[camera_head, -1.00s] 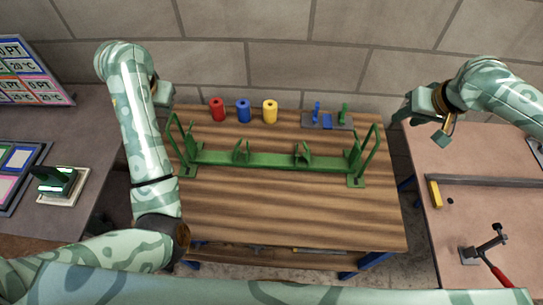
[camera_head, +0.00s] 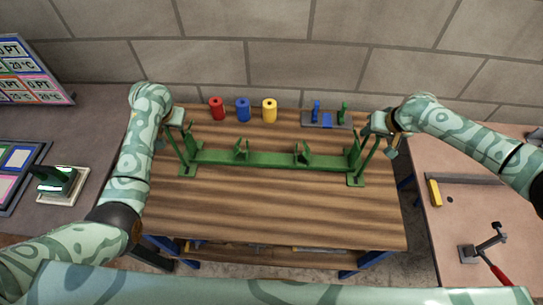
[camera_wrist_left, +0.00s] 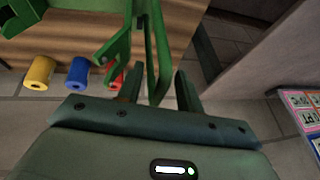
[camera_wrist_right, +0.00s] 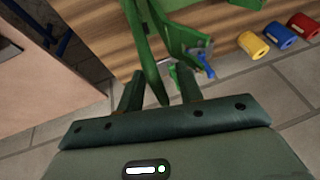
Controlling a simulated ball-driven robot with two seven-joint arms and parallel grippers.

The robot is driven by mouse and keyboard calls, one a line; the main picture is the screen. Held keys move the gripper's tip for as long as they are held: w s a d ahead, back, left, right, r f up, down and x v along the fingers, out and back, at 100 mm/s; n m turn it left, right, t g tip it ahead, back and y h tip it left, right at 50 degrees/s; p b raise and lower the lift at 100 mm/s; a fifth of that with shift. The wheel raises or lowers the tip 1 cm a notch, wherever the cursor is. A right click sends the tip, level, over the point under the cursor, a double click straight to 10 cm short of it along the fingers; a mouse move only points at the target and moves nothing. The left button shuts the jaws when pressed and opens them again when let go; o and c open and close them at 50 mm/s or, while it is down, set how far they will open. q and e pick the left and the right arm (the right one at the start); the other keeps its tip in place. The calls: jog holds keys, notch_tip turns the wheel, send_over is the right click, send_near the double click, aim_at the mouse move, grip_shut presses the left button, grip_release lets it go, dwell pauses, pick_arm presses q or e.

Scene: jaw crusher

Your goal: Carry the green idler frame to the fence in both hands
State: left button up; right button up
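The green idler frame (camera_head: 272,160) stands on the wooden table (camera_head: 280,215), with a long low beam, two inner brackets and a tall loop at each end. My left gripper (camera_wrist_left: 158,90) is at the left end loop, its open fingers on either side of a green bar with gaps visible. My right gripper (camera_wrist_right: 159,92) is at the right end loop, also open, with a green bar between its fingers. In the head view, the right gripper (camera_head: 382,130) is at the top of its loop. I cannot tell which thing is the fence.
Red (camera_head: 217,108), blue (camera_head: 243,110) and yellow (camera_head: 270,110) rollers stand behind the frame. A grey tray (camera_head: 340,126) with blue and green parts sits at the back right. The right table holds a grey bar (camera_head: 470,180), a yellow block (camera_head: 434,193) and a red-handled clamp (camera_head: 485,250).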

pick_arm(q)
jog(key=shift+w+f, duration=0.1)
jog(key=shift+f, duration=0.1)
pick_arm(e)
jog(key=shift+w+f, duration=0.1)
jog(key=shift+f, duration=0.15)
pick_arm(q)
grip_shut()
pick_arm(e)
grip_shut()
dwell(0.8)
pick_arm(q)
jog(key=shift+w+r, duration=0.2)
jog(key=shift+r, duration=0.05)
pick_arm(e)
jog(key=shift+w+r, duration=0.25)
jog(key=shift+r, duration=0.05)
